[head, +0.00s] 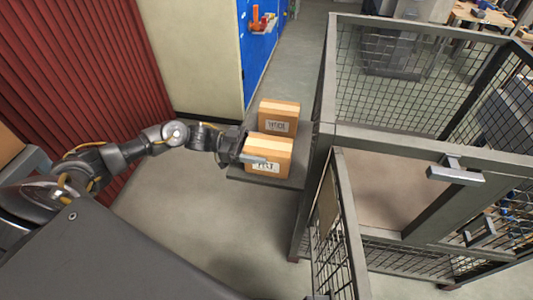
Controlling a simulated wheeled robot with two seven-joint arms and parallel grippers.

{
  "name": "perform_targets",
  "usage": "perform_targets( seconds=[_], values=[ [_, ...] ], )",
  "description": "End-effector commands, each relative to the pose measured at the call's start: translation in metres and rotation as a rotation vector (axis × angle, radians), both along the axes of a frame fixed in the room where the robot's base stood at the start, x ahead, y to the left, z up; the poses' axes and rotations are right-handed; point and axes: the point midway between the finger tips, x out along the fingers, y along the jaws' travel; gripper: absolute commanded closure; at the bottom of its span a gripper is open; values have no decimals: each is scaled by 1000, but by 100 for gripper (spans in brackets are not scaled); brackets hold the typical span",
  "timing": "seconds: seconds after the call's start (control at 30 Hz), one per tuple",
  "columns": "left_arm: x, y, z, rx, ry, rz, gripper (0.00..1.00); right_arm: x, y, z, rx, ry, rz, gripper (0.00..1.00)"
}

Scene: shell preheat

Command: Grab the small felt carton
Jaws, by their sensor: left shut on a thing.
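Two small brown cartons with pale tape along their tops are at the grey shelf. The near carton (279,155) has a white label, partly hidden, whose last letters look like "LT", though they are too small to read surely. My left gripper (254,158) is at this carton's left side and shut on it. I cannot tell whether the carton's bottom touches the shelf. The far carton (279,123) stands upright just behind it, with a white label that I cannot read surely. My right gripper is not in view.
The grey shelf (236,174) is narrow and stands against a metal-mesh cage (335,137) on the right. A cream wall (195,60) and blue panel (258,50) are behind. A red corrugated shutter (90,70) is at left. Floor (190,210) in front is clear.

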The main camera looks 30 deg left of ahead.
Motion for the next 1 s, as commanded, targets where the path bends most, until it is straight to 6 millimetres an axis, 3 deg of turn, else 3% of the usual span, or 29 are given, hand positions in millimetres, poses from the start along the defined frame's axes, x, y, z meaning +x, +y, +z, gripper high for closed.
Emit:
perform_targets(
  seconds=[0.23, 0.37, 0.67, 0.8, 1.0],
  values=[
    [0, 0, 9, 0, -2, 0, 62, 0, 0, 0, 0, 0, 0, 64],
    [0, 0, 29, -1, -5, -1, 62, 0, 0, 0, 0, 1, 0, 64],
    [-52, -21, 96, 1, -2, -4, 62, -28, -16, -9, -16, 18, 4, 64],
    [-85, -35, 108, 1, 0, -4, 62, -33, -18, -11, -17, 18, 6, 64],
    [-115, -48, 123, 0, 0, -2, 62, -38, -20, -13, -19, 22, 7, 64]
  ],
)
